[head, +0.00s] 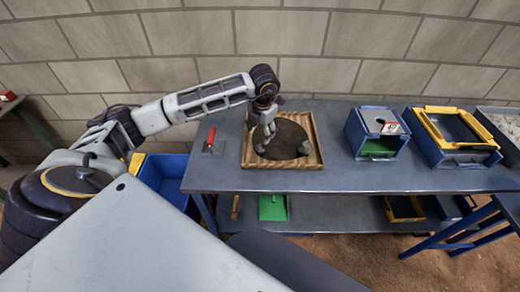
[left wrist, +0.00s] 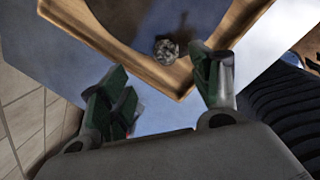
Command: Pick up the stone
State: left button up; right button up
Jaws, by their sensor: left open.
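A small rounded grey stone (left wrist: 165,51) shows in the left wrist view, near the corner of a wooden-rimmed tray (left wrist: 110,42). In the head view the tray (head: 315,160) lies on the grey workbench with a dark round disc (head: 291,140) in it. A small grey spot at the disc's left edge seems to be the stone (head: 260,149). My left gripper (head: 266,133) is over the tray's left part. Its green-padded fingers (left wrist: 160,70) are spread with nothing between them, and the stone appears beyond the fingertips. My right gripper is not in view.
A red-handled tool (head: 210,141) lies left of the tray. A blue box (head: 377,133) and a yellow-rimmed blue box (head: 450,129) stand to the right on the workbench (head: 330,182). A blue bin (head: 165,176) is below left. Bench surface between tray and blue box is clear.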

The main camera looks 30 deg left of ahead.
pick_arm(q)
send_over(260, 147)
notch_tip(260, 147, down, 4)
jog(key=shift+w+f, duration=0.1)
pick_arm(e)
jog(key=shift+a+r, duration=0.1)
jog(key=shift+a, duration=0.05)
pick_arm(q)
jog(key=shift+f, duration=0.15)
jog(key=shift+f+p, duration=0.45)
jog(key=shift+f, duration=2.05)
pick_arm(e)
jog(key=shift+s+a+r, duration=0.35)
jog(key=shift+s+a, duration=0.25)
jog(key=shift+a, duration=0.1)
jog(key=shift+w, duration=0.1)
